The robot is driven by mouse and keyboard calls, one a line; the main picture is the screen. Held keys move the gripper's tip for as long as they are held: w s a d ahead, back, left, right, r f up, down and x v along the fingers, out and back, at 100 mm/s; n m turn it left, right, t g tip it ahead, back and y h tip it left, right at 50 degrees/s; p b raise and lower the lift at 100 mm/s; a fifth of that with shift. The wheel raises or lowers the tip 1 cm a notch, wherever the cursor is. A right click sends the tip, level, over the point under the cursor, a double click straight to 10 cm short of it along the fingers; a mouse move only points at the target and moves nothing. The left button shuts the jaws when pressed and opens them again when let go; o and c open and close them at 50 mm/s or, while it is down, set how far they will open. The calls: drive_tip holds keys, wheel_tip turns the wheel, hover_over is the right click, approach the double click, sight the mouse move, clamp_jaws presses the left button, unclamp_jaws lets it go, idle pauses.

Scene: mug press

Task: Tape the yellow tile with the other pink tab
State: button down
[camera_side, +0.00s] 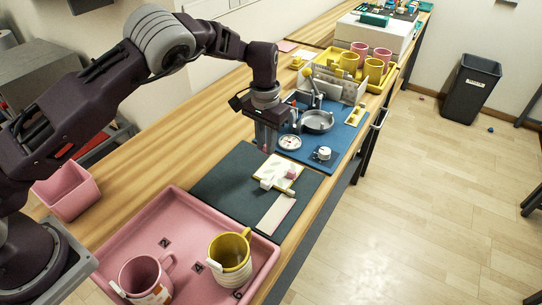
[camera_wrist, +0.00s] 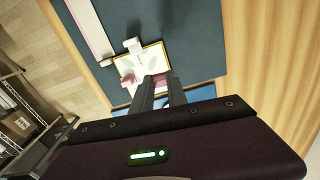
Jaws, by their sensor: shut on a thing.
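The yellow tile (camera_side: 272,171) lies on the dark mat (camera_side: 222,178). It has a yellow edge and a pale face with green leaf shapes, and it also shows in the wrist view (camera_wrist: 150,60). My gripper (camera_side: 266,150) is above and behind the tile, fingers close together.
A long pale strip (camera_side: 275,214) lies on the mat's front part. A pink tray (camera_side: 120,235) with two mugs stands in front. A yellow tray (camera_side: 392,75) holds several mugs.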

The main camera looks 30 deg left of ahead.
sight(266, 166)
drive_tip(key=shift+w+a+n, duration=0.2)
drive_tip(key=shift+w+n, duration=0.05)
drive_tip(key=shift+n, duration=0.15)
drive_tip(key=shift+f, duration=2.6)
drive_tip(key=shift+f, duration=0.45)
drive_tip(key=c, duration=1.2)
unclamp_jaws()
drive_tip(key=shift+c, duration=0.2)
wheel_tip(266, 166, up, 7)
drive_tip(key=shift+r, duration=0.15)
